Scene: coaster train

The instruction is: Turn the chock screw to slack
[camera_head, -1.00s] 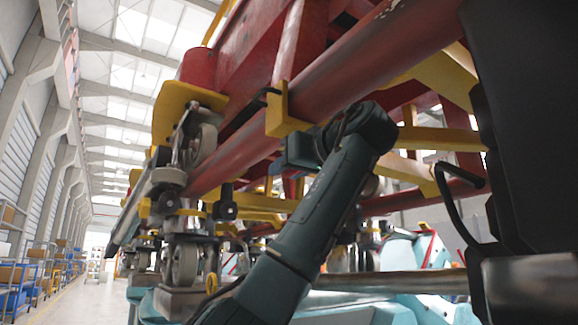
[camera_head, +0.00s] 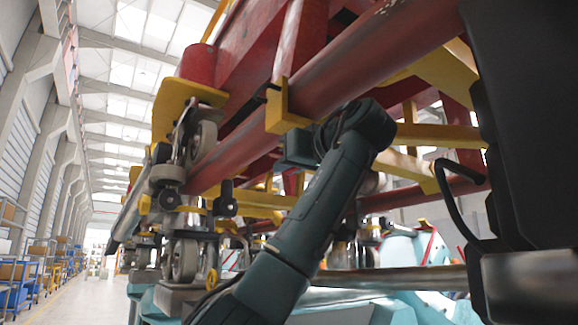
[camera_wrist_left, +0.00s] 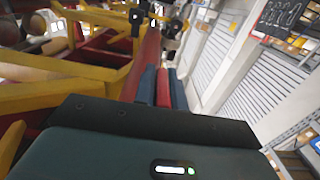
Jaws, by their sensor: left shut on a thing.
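My left gripper (camera_head: 290,150) is at the end of the dark teal arm. It is beside the red tube (camera_head: 340,75) of the car, just below a yellow bracket (camera_head: 285,110). In the left wrist view, blue and red upright pieces (camera_wrist_left: 164,88) stand beyond my gripper's dark body. Lower left in the head view, a small yellow ring (camera_head: 211,281) sits beside a grey block (camera_head: 178,300) under a wheel (camera_head: 184,260). I cannot tell whether this is the chock screw. My right gripper is not in view.
The red and yellow coaster car (camera_head: 250,60) fills the space above and around my arm. Its upper wheel (camera_head: 203,140) and fittings are at the left. Light blue structures and a grey rail (camera_head: 400,279) lie below. An open aisle with shelves (camera_head: 15,275) runs along the far left.

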